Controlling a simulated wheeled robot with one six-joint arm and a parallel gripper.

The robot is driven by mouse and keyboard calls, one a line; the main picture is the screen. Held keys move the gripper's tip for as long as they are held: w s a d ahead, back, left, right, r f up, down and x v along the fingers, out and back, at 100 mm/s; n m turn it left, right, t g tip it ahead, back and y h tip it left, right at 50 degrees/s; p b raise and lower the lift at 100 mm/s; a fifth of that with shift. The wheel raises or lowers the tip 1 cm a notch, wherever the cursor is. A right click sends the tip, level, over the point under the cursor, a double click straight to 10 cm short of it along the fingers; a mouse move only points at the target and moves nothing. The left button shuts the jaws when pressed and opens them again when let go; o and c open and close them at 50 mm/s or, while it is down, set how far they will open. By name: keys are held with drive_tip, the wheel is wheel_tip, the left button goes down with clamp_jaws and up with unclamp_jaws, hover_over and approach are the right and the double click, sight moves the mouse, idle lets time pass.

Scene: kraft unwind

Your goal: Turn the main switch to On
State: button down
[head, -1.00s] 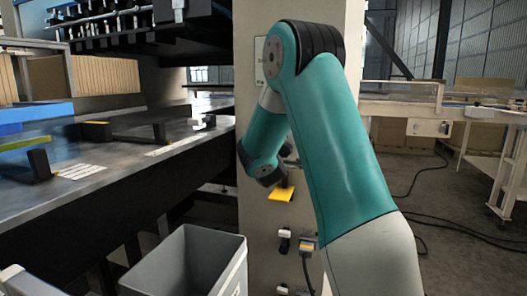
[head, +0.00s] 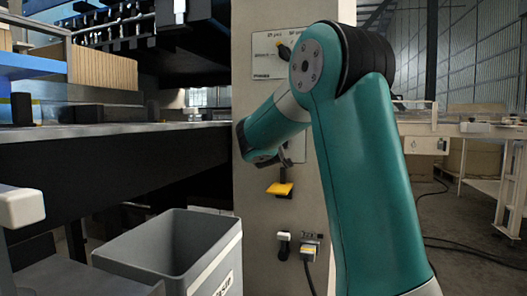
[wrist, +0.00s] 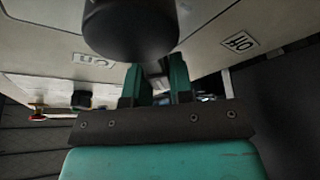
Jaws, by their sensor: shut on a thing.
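My gripper (wrist: 157,84) shows in the wrist view as two green fingers, shut on the main switch's handle, of which little can be made out between them. A large dark rounded part (wrist: 130,25), apparently of the main switch, fills the top middle. It lies between two labels on the pale panel, a left one (wrist: 93,60) and a right one (wrist: 240,41). Both labels appear turned over and are hard to read. The switch's exact angle cannot be told.
A plate with a dark knob (head: 284,50) is on the column above my arm. A yellow piece (head: 280,188) and small connectors (head: 284,240) sit lower down. A grey bin (head: 185,245) stands in front, left of the column. A long machine table (head: 110,132) runs along the left.

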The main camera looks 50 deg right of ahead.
drive_tip(key=s+m+g+h+b, duration=0.1)
drive_tip(key=m+b, duration=0.3)
drive_tip(key=s+d+r+m+g+h+b, duration=0.1)
drive_tip(key=s+m+g+h+b, duration=0.1)
drive_tip(key=m+b, duration=0.2)
drive_tip(key=s+m+g+h+b, duration=0.1)
drive_tip(key=m+g+b, duration=0.1)
drive_tip(key=m+b, duration=0.2)
drive_tip(key=shift+s+d+r+m+b, duration=0.15)
drive_tip(key=shift+d+r+m+b, duration=0.15)
drive_tip(key=shift+d+r+m, duration=0.1)
drive_tip(key=c, duration=1)
unclamp_jaws()
drive_tip(key=b+v, duration=0.3)
drive_tip(key=v, duration=1.4)
drive_tip(key=shift+f, duration=0.35)
